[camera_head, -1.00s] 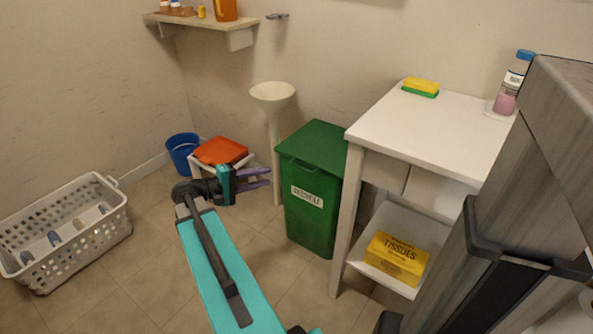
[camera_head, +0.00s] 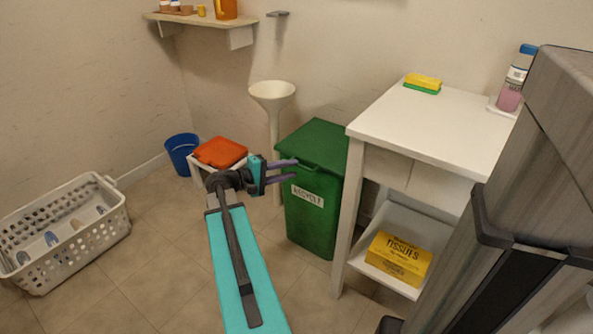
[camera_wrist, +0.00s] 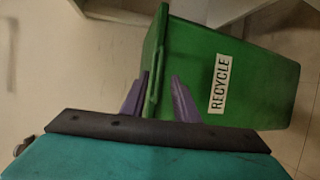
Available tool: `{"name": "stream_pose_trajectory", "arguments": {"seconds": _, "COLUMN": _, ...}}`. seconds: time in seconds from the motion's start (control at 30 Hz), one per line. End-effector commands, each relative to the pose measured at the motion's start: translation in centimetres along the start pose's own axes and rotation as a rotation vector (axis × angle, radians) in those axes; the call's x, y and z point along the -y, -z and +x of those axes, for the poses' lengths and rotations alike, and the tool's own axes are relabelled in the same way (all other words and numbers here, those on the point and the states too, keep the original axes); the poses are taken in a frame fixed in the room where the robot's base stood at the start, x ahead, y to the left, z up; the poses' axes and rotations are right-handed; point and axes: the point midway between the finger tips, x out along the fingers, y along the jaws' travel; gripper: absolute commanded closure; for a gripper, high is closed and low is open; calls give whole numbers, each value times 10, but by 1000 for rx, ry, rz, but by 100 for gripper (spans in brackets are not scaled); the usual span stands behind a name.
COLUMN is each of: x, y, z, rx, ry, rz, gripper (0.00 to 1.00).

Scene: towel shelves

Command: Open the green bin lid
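The green bin (camera_head: 312,215) with a white RECYCLE label stands on the floor beside the white table. Its green lid (camera_head: 315,143) is down. My gripper (camera_head: 295,169) is at the lid's front left edge, with its purple fingers pointing right towards the bin. The lid rim (camera_wrist: 154,65) lies just beyond or beside the left finger, and the bin body (camera_wrist: 245,85) fills the right. I cannot tell whether a finger touches the lid.
A white table (camera_head: 440,130) with a lower shelf holding a yellow tissue box (camera_head: 398,258) stands right of the bin. A white pedestal basin (camera_head: 272,92) is behind. An orange-topped stool (camera_head: 220,152), a blue bucket (camera_head: 181,152) and a white basket (camera_head: 70,235) are left. Floor in front is clear.

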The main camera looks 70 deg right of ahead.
Motion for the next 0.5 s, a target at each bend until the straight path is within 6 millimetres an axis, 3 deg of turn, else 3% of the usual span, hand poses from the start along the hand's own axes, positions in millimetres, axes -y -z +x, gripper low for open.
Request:
{"name": "stream_pose_trajectory", "arguments": {"seconds": 0.2, "x": 1, "y": 0, "z": 25, "rx": 0, "ry": 0, "rz": 1, "gripper": 72}}
{"name": "stream_pose_trajectory", "arguments": {"seconds": 0.5, "x": 0, "y": 0, "z": 34, "rx": 0, "ry": 0, "rz": 1, "gripper": 72}}
